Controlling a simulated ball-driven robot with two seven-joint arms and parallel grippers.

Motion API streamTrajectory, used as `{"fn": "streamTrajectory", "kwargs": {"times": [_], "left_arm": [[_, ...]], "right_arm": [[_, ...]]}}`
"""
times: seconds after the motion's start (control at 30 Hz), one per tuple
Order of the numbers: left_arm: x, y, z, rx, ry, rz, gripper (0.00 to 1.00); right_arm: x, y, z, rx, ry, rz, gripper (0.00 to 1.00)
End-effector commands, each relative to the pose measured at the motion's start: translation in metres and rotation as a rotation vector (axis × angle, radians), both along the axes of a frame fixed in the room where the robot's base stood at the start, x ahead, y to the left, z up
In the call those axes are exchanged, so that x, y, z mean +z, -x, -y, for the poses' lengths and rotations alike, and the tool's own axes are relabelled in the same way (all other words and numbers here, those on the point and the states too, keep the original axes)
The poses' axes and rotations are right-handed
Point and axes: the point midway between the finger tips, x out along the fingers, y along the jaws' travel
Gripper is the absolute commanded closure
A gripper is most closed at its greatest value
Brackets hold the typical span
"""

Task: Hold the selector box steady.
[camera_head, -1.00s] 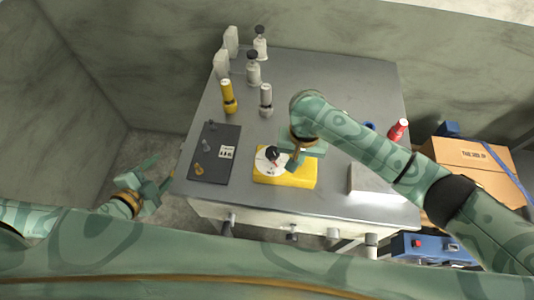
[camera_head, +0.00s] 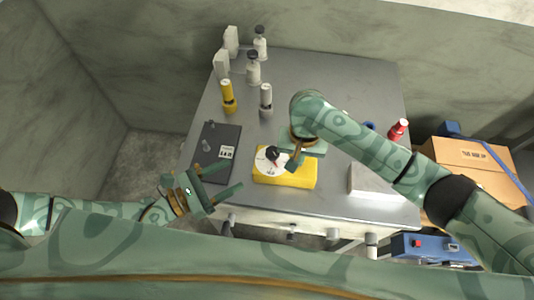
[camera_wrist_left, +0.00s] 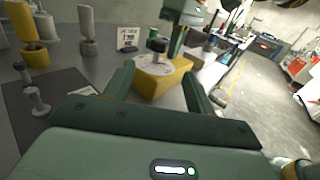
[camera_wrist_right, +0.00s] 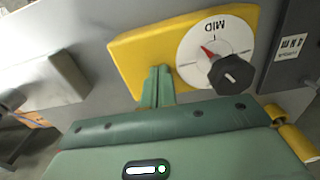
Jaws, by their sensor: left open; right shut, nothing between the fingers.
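The yellow selector box (camera_head: 298,179) sits near the front edge of the grey table. It has a white dial, a black knob (camera_wrist_right: 231,72) and a red pointer; the label MID shows on the dial in the right wrist view. My left gripper (camera_head: 228,177) is open and empty at the table's front edge, left of the box. In the left wrist view the box (camera_wrist_left: 160,84) shows beyond and between its fingers. My right gripper (camera_head: 292,163) is shut and empty over the box; in the right wrist view its fingertips (camera_wrist_right: 158,70) overlap the box's edge, contact unclear.
A dark panel (camera_head: 210,172) with small pegs and a label lies left of the box. Yellow and grey cylinders (camera_head: 266,101) and bottles stand behind. A pale block (camera_head: 368,181) and a red bottle (camera_head: 398,130) are on the right. A cardboard box (camera_head: 470,158) stands beyond the table.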

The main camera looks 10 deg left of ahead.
Motion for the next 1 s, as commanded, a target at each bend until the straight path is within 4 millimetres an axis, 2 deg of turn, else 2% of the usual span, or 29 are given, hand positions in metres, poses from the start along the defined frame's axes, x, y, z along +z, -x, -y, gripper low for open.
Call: {"fn": "streamTrajectory", "kwargs": {"times": [0.03,0.5,0.7,0.97,1.0], "left_arm": [[-0.001,-0.004,0.004,0.0,-0.004,0.01,0.45],[0.0,-0.063,0.076,0.0,-0.005,0.01,0.45],[-0.001,-0.074,0.089,0.001,-0.007,0.007,0.45],[-0.001,-0.075,0.09,0.0,-0.007,0.006,0.45],[-0.001,-0.075,0.09,0.0,-0.007,0.006,0.5]], "right_arm": [[-0.007,0.004,0.003,0.0,0.01,-0.011,1.0],[-0.007,0.004,0.003,0.0,0.011,-0.011,1.0],[-0.007,0.004,0.003,0.0,0.011,-0.011,1.0],[-0.007,0.004,0.003,0.0,0.011,-0.011,1.0],[-0.007,0.004,0.003,0.0,0.011,-0.011,1.0]]}}
